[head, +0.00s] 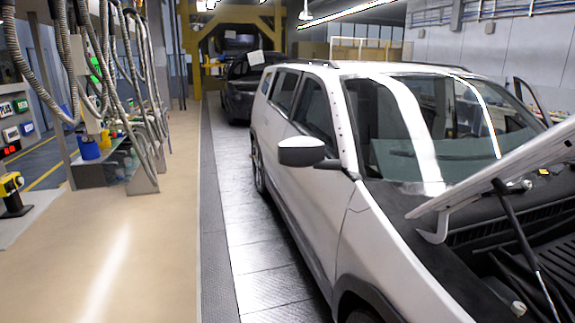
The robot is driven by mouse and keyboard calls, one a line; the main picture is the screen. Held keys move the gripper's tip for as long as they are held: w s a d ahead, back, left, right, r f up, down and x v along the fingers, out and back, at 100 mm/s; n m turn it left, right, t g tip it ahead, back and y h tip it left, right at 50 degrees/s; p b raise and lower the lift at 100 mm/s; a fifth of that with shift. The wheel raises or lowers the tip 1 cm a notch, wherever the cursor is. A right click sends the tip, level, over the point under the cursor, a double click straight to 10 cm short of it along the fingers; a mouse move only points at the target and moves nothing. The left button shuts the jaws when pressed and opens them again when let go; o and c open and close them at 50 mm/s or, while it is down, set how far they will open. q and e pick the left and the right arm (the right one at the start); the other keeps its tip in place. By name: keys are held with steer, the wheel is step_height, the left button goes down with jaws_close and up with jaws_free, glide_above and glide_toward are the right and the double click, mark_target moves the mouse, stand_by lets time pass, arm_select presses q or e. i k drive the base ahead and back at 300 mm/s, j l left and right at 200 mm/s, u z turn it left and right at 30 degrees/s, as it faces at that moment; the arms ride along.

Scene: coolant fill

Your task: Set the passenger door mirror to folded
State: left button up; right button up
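A white car (300,195) stands at the right of the head view, its front toward me and its hood propped up. A door mirror (301,152) with a white cap and dark lower part sticks out from the car's side at the left of the picture. It stands away from the door, so it looks unfolded. The mirror on the car's other side cannot be made out clearly. Neither of my grippers is in view.
The raised hood (510,165) and its prop rod (527,245) fill the right. Hanging hoses (135,80) and a rack stand at the left. A dark car (240,85) is behind. The tan floor (130,240) left of the white car is clear.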

mark_target(296, 152)
steer(key=i, duration=1.7)
